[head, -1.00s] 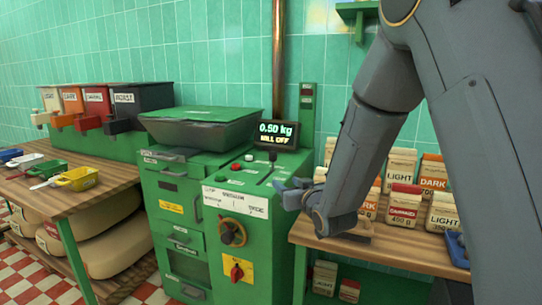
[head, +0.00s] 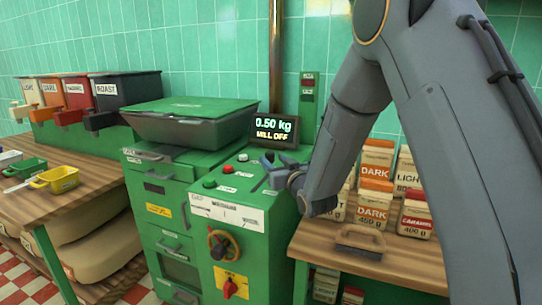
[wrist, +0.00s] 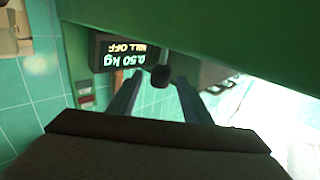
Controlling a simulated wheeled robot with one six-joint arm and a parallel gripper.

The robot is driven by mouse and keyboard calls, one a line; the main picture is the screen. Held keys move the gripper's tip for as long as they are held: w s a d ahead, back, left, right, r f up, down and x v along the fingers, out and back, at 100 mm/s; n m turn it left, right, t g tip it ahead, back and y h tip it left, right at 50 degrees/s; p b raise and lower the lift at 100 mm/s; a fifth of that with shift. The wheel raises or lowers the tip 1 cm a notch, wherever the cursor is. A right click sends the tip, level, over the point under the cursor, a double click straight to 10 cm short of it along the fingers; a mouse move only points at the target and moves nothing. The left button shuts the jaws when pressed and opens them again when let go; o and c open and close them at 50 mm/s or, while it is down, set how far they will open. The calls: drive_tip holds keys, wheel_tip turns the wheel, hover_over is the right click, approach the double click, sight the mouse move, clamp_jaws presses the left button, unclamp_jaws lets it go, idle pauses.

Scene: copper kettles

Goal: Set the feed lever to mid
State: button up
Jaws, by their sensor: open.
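The green mill (head: 200,160) stands in the middle of the head view, and its sloping top panel carries buttons and slots. My gripper (head: 270,164) is over the right part of this panel, with its jaws open. In the wrist view, a lever with a dark round knob (wrist: 160,76) shows between the two fingers of my gripper (wrist: 157,92), with room on both sides. I cannot tell whether the knob lies fully between the fingertips. In the head view the lever is hidden behind my gripper, so its setting cannot be read. The display (head: 273,130) reads 0.50 kg, MILL OFF.
A covered dark hopper (head: 190,125) stands left of the panel. A rotary knob (head: 222,245) and a red switch (head: 230,287) are on the mill's front. A wooden table (head: 375,262) with paper bags (head: 373,205) is at the right.

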sight(272, 158)
drive_tip(key=shift+x, duration=1.85)
